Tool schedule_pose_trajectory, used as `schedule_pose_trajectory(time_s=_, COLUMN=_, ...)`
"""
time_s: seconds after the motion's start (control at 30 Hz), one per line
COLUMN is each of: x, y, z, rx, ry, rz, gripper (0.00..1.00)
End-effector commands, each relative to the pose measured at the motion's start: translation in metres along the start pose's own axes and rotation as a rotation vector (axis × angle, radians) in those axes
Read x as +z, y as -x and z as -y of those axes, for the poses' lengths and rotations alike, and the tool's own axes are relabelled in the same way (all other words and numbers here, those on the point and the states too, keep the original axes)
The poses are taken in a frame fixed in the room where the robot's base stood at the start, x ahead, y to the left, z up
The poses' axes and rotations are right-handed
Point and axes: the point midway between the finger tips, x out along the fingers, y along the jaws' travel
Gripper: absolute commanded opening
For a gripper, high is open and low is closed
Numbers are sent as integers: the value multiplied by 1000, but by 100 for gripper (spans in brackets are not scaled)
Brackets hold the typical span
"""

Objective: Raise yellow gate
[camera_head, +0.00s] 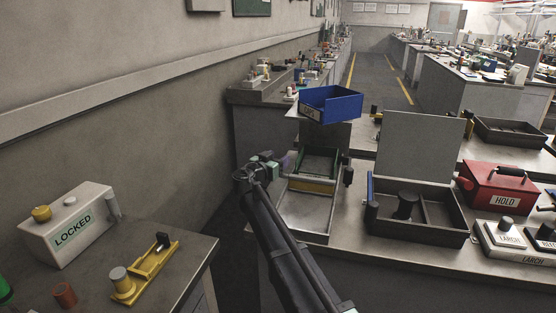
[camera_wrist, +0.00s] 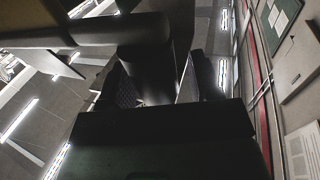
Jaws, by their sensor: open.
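A yellow bar, seemingly the yellow gate (camera_head: 312,186), lies low across a grey metal tray-like fixture (camera_head: 310,213) on the bench in the head view. A green-edged section (camera_head: 320,163) lies just behind it. My gripper (camera_head: 276,164) is at the end of my raised arm, just left of the fixture and apart from the bar as far as I can tell.
A blue bin (camera_head: 331,104) stands behind the fixture. An open-lidded dark case (camera_head: 418,225) and a red HOLD box (camera_head: 495,187) are to its right. At left, a bench holds a white LOCKED box (camera_head: 66,224) and a yellow bracket (camera_head: 147,270).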

Motion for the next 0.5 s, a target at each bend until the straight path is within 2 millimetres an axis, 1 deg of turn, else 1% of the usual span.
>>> schedule_pose_trajectory(time_s=0.1, x=0, y=-5, z=0, rx=-1, ry=0, rz=0, gripper=58)
schedule_pose_trajectory(time_s=0.27, x=0, y=-5, z=0, rx=-1, ry=0, rz=0, gripper=58)
schedule_pose_trajectory(time_s=0.3, x=0, y=-5, z=0, rx=-1, ry=0, rz=0, gripper=55)
schedule_pose_trajectory(time_s=0.37, x=0, y=-5, z=0, rx=-1, ry=0, rz=0, gripper=46)
schedule_pose_trajectory(time_s=0.5, x=0, y=-5, z=0, rx=-1, ry=0, rz=0, gripper=24)
